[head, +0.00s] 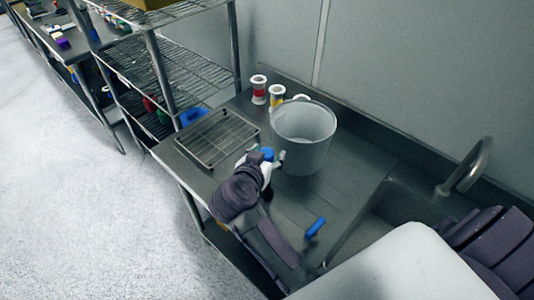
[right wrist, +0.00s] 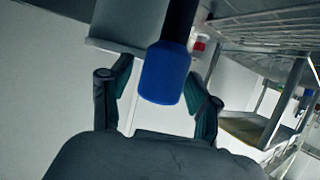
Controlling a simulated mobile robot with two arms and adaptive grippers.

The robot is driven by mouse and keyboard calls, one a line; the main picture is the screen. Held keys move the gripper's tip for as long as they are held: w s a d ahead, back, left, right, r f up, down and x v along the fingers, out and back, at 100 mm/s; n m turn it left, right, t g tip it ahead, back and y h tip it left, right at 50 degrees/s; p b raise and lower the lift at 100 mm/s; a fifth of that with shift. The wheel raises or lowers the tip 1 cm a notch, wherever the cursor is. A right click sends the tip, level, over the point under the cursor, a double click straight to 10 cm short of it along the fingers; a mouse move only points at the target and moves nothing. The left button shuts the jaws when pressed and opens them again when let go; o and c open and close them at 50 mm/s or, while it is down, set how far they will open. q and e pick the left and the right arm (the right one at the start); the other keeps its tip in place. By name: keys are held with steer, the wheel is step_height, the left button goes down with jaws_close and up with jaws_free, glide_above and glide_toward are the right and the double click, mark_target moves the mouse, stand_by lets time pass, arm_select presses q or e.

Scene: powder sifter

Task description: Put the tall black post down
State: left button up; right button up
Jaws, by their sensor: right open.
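The tall black post shows in the right wrist view as a dark shaft (right wrist: 181,18) with a blue end (right wrist: 165,75). In that view my right gripper (right wrist: 160,72) has its two fingers spread, one on each side of the blue end, with visible gaps. In the head view the gripper (head: 272,160) is over the metal table, just left of the grey bucket, with a blue piece (head: 267,154) at it. The post's dark shaft cannot be made out there, nor can what its far end touches. My left gripper is not in view.
The grey bucket (head: 304,140) stands on the table close by my right gripper. A wire-topped tray (head: 211,138) lies to the left. Red (head: 259,90) and yellow (head: 277,97) spools stand behind. A blue-handled item (head: 316,227) lies in front. The sink and faucet (head: 466,168) are right.

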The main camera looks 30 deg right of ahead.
steer(key=shift+a+r, duration=0.1)
steer(key=shift+r, duration=0.15)
steer(key=p+v, duration=0.6)
steer(key=v, duration=0.1)
steer(key=shift+s+a, duration=0.1)
steer(key=shift+s, duration=0.05)
stand_by(0.3)
